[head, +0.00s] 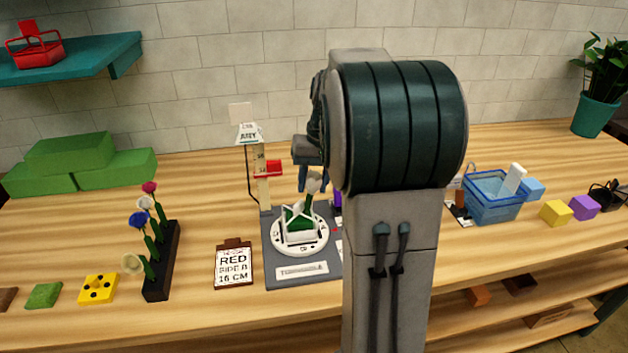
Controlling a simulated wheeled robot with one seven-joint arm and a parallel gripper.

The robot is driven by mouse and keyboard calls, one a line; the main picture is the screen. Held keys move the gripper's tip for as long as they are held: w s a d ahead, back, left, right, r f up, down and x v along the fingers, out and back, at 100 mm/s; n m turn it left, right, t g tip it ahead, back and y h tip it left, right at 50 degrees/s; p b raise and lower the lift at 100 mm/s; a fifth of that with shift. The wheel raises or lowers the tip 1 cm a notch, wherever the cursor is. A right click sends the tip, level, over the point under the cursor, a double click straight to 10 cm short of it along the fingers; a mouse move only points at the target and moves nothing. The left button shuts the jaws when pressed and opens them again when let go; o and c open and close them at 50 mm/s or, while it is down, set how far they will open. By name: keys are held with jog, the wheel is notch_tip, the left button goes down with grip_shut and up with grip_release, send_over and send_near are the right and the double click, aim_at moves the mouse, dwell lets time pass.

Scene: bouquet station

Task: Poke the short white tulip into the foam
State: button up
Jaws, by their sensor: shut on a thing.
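My gripper (311,184) is above the turntable, pointing down, partly hidden by my arm. It is shut on a short white tulip (315,186), whose pale head shows at the fingertips and whose green stem points down. The green foam (297,217) sits in a white holder on the round white turntable (287,246). The tulip is over the back right part of the foam. I cannot tell whether the stem's lower end touches the foam or stands apart from it.
A measuring post (263,190) with a red slider (269,168) stands close behind the turntable. A black rack (160,275) with several flowers stands left. A card (234,264) reading "RED SIDE B 16 CM" lies between. A blue basket (492,208) is right. My arm hides the middle.

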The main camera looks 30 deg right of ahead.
jog(key=shift+f, duration=0.4)
dwell(0.6)
dwell(0.7)
jog(key=o, duration=0.7)
jog(key=shift+o, duration=0.2)
jog(key=shift+r, duration=0.1)
jog(key=shift+s+d+r+p, duration=0.1)
jog(key=shift+d+r+p, duration=0.05)
jog(key=shift+r+p, duration=0.8)
jog(key=shift+d+r+p, duration=0.2)
jog(key=shift+r+p, duration=0.5)
jog(key=shift+r, duration=0.45)
jog(key=shift+s+d+r+p, duration=0.1)
jog(key=shift+d+r+p, duration=0.05)
jog(key=shift+r+p, duration=0.8)
jog(key=o, duration=0.5)
